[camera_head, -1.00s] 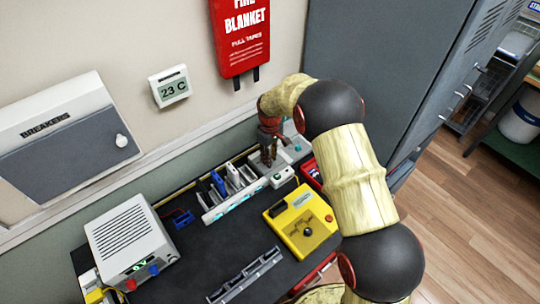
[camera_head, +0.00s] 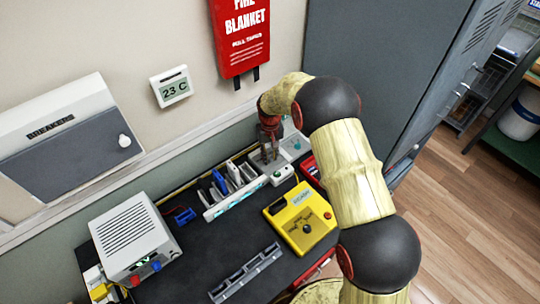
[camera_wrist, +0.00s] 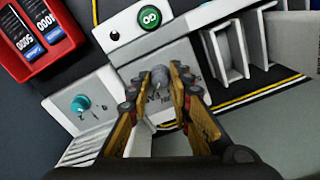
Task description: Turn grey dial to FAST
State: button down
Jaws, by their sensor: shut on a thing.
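In the wrist view the grey dial (camera_wrist: 159,74) sits on a light panel (camera_wrist: 165,52), between the fingertips of my gripper (camera_wrist: 161,85). My gripper is shut on the dial. Some dark lettering shows beside the dial, but my fingers cover part of it, and I cannot read the dial's setting. In the head view my gripper (camera_head: 269,152) points down at the back of the dark bench, and the dial is hidden there.
A teal knob (camera_wrist: 80,105) is left of my gripper. A white box with a green button (camera_wrist: 149,17) is close by, as are a red tray (camera_wrist: 38,40) and a white slotted rack (camera_wrist: 232,48). A yellow box (camera_head: 301,220) stands on the bench.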

aim_at(270, 157)
dwell(0.3)
jog(key=c, duration=1.6)
grip_release()
jog(key=shift+c, duration=0.2)
jog(key=shift+o, duration=0.3)
notch_tip(270, 157, up, 12)
